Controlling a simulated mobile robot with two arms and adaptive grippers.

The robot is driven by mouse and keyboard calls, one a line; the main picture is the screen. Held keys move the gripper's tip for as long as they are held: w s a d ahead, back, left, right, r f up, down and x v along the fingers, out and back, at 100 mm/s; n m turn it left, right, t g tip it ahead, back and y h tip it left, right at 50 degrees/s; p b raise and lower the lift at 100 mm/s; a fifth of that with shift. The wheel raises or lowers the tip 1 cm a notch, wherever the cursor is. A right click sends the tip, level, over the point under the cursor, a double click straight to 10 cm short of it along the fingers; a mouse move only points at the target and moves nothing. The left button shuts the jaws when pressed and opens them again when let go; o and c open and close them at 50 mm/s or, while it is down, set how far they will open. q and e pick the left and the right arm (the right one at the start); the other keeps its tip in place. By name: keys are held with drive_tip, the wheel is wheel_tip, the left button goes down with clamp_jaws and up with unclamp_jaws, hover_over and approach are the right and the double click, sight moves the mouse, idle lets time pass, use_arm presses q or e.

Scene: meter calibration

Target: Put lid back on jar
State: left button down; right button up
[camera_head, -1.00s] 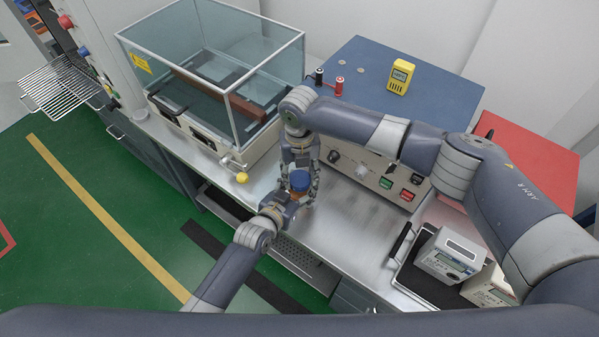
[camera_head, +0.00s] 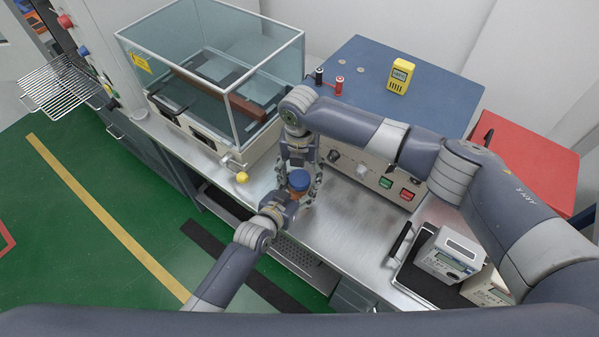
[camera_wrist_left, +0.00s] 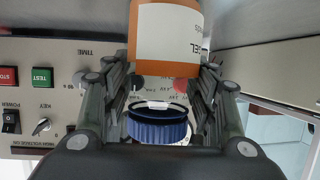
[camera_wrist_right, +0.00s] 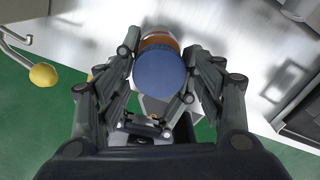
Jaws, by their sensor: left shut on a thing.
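An orange jar (camera_wrist_left: 165,50) with a white label is upright between the fingers of my left gripper (camera_head: 284,200). That gripper is shut on it above the bench.
The steel bench (camera_head: 345,235) is bare in front. A glass case (camera_head: 210,75) is at the left, a black tray (camera_head: 425,285) with meters (camera_head: 450,255) at the right. A yellow ball knob (camera_wrist_right: 44,75) is nearby.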

drive_tip(key=shift+a, duration=0.1)
drive_tip(key=shift+r, duration=2.3)
drive_tip(key=shift+c, duration=1.2)
drive_tip(key=shift+r+n, duration=1.7)
drive_tip(key=shift+r, duration=0.05)
drive_tip(key=shift+f, duration=4.05)
